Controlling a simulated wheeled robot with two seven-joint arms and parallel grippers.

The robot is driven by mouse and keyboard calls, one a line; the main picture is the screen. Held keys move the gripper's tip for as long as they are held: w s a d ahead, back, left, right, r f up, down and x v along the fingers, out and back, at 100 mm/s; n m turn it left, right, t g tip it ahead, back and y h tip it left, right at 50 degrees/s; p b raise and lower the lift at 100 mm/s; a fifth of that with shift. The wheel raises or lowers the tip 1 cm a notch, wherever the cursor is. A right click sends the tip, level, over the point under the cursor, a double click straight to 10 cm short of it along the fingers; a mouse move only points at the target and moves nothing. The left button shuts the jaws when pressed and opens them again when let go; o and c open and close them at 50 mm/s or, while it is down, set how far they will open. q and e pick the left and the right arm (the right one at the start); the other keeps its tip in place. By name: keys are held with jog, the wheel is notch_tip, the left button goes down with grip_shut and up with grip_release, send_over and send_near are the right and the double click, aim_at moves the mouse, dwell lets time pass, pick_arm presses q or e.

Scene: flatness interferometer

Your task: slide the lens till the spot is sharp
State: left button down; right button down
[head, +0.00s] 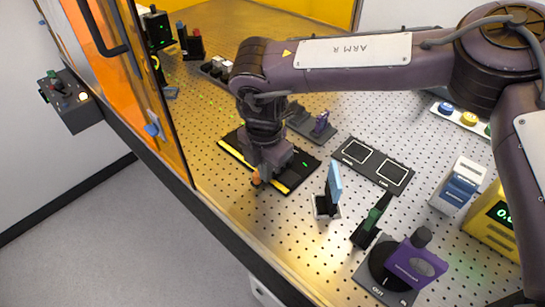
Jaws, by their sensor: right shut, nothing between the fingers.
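My right gripper (262,174) points down over a black plate with a yellow stripe (232,150) near the table's front edge. Its fingers are shut with nothing between them. A small orange knob (256,179) shows right beside the fingertips; I cannot tell whether they touch. A small green mark (305,164) glows on the plate's right part. My wrist hides the middle of the plate, and I cannot make out the lens for certain. My left gripper is not in view.
An upright light-blue pane (334,180) on a small base and a green-and-black mount (372,219) stand right of the plate. A purple-handled dial (415,263) is at the front. A black rail with a purple part (320,123) lies behind. An orange panel (135,75) borders the left.

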aim_at(258, 175)
jog(key=shift+f, duration=0.15)
dwell(0.4)
jog(key=shift+f+b, duration=0.7)
jog(key=shift+f, duration=0.3)
jog(key=shift+w+a, duration=0.6)
jog(key=shift+a, duration=0.05)
jog(key=shift+w+a, duration=0.2)
jog(key=shift+w, duration=0.05)
jog(key=shift+w+a, duration=1.1)
jog(key=shift+a, duration=0.05)
jog(key=shift+w+a, duration=1)
jog(key=shift+w, duration=0.1)
jog(key=shift+s+d, duration=0.1)
jog(key=shift+s, duration=0.1)
jog(key=shift+s+d, duration=0.25)
jog(key=shift+d, duration=0.1)
jog(key=shift+r+p, duration=0.1)
jog(key=shift+p, duration=0.2)
